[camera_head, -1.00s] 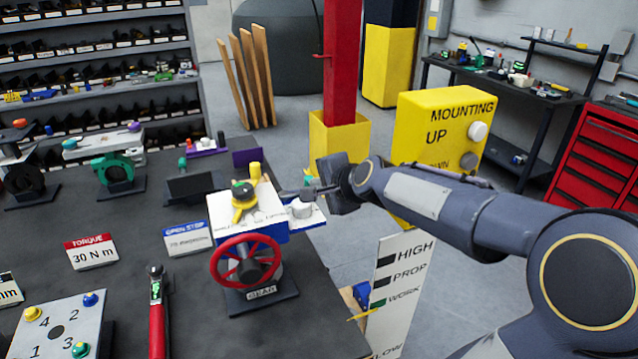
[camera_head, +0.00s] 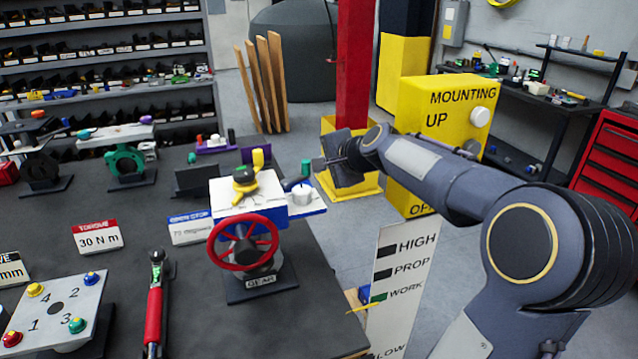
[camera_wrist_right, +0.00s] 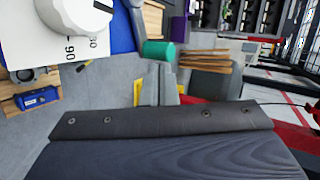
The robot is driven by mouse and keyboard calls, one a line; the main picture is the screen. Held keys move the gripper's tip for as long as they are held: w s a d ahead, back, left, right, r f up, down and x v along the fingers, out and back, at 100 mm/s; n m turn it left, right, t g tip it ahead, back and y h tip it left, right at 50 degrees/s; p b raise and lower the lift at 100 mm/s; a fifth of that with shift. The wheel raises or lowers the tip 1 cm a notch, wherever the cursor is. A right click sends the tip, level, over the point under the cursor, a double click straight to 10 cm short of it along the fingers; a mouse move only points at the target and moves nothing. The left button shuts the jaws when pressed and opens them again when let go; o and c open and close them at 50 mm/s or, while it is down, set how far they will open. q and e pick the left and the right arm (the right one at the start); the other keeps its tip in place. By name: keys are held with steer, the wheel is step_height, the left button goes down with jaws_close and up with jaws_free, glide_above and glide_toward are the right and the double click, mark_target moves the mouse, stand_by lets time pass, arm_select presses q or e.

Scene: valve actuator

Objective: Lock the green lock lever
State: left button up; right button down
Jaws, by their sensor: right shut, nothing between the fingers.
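The valve actuator (camera_head: 262,206) has a white and blue housing, a yellow-and-green top indicator (camera_head: 244,178) and a red handwheel (camera_head: 243,241). A green cylindrical lever end (camera_head: 306,167) stands upright at its right rear, behind a white round knob (camera_head: 301,193). The green end shows in the right wrist view (camera_wrist_right: 158,52), beyond the fingertips, beside the white plate with printed numbers. My right gripper (camera_head: 317,163) is shut and empty, just right of the green end; touching or apart cannot be told. In the right wrist view its fingers (camera_wrist_right: 158,84) are together. My left gripper is out of view.
A red torque wrench (camera_head: 155,300) and a numbered bolt plate (camera_head: 58,310) lie on the dark bench. A yellow MOUNTING box (camera_head: 440,130) stands behind my right arm. A white HIGH/PROP/WORK board (camera_head: 395,285) stands beside the bench's right edge.

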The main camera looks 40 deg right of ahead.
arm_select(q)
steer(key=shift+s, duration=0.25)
arm_select(e)
steer(key=shift+w+d, duration=0.25)
steer(key=shift+w, duration=0.55)
steer(key=shift+w+d, duration=0.2)
steer(key=shift+w, duration=0.6)
arm_select(q)
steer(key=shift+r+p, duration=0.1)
steer(key=shift+p, duration=0.2)
arm_select(e)
steer(key=shift+a, duration=0.15)
